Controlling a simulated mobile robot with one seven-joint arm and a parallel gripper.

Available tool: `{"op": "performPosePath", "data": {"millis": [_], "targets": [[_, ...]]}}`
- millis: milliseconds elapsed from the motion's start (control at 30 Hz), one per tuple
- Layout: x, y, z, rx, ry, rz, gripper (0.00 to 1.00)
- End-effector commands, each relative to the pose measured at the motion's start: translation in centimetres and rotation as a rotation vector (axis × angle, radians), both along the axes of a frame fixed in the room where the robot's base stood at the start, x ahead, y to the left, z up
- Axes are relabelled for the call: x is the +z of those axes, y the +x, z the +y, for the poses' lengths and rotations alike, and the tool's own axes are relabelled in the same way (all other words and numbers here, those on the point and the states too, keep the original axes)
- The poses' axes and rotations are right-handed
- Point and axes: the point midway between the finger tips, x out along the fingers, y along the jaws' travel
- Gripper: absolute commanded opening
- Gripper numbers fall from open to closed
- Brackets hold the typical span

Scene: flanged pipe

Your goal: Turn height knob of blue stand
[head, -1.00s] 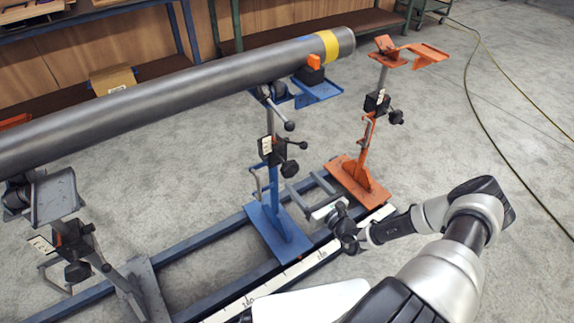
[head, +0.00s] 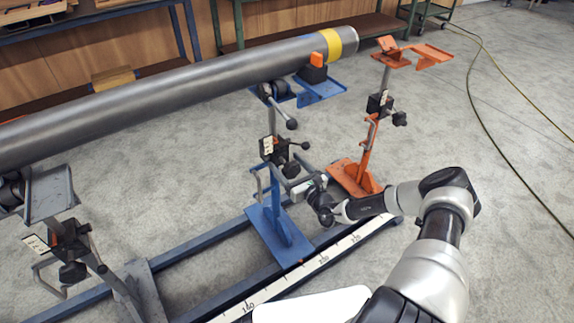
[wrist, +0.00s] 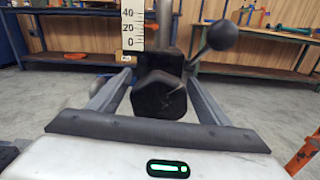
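The blue stand (head: 268,220) is at the centre of the head view, its base on the blue floor rail. Its black height knob (head: 290,169) is on the upright, beside a scale plate and below a ball-ended lever. In the wrist view the knob (wrist: 158,98) is large and faceted, between my two fingers. My gripper (head: 294,168) is open around the knob, with a gap visible on both sides. The far side of the knob is hidden.
A grey pipe (head: 180,90) with a yellow band rests above the stand. An orange stand (head: 365,170) is close behind to the right. A grey stand (head: 60,210) is at left. The ball-ended lever (wrist: 223,36) is close above my right finger.

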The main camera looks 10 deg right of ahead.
Motion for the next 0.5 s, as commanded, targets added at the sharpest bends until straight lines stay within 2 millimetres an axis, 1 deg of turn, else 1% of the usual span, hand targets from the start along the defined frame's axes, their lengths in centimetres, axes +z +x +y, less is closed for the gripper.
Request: {"op": "performPosePath", "data": {"millis": [33,167,200,233,500], "targets": [[0.0,-0.01,0.01,0.0,0.0,0.0,0.62],[-0.01,-0.03,0.0,0.0,0.0,0.0,0.4],[-0.01,-0.03,-0.01,0.0,0.0,0.0,0.33],[-0.01,-0.03,-0.01,0.0,0.0,0.0,0.31],[0.17,-0.03,0.05,0.001,-0.03,-0.012,0.31]]}}
